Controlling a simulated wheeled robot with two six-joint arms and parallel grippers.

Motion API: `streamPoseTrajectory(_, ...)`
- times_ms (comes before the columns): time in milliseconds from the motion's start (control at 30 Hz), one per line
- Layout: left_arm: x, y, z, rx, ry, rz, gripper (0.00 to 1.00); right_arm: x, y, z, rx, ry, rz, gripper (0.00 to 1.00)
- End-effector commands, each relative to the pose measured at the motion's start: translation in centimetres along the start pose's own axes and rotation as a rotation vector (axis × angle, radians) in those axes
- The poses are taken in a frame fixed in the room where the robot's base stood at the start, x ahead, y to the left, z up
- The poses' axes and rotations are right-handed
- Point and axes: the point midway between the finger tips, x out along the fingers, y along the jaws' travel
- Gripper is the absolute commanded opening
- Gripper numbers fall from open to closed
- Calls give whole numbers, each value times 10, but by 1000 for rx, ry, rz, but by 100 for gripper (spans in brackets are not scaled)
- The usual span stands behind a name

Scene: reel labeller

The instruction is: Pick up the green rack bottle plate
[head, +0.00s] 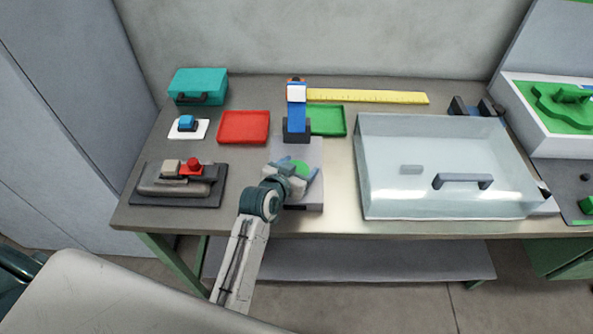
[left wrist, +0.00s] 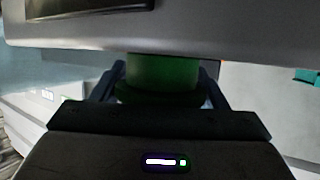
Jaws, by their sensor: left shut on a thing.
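A round green part (head: 300,168) sits at the grey plate of the small machine in the middle of the bench. It also shows in the left wrist view (left wrist: 162,75), between the fingers. My left gripper (head: 297,172) is shut on this green part, with a finger on each side of it. In the left wrist view my left gripper (left wrist: 160,95) is close under a grey overhanging body (left wrist: 200,30). I cannot tell if the green part is lifted or still resting. My right gripper is not in view.
A clear cover with a handle (head: 462,182) stands right of the machine. A red tray (head: 243,127), a green tray (head: 328,120), a yellow ruler (head: 370,97) and a teal case (head: 198,87) lie behind. A dark device with a red knob (head: 193,166) is at left.

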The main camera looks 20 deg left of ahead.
Motion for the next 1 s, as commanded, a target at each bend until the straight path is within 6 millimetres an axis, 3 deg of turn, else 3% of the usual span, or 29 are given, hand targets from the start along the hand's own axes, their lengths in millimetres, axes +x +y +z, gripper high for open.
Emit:
streamPoseTrajectory(267, -4, 0, -12, 0, 3, 0, 43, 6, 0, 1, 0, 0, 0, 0)
streamPoseTrajectory(433, -13, 0, -33, 0, 6, 0, 43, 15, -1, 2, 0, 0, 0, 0)
streamPoseTrajectory(1000, -144, -25, 10, 6, -2, 1, 43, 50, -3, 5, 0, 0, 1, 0)
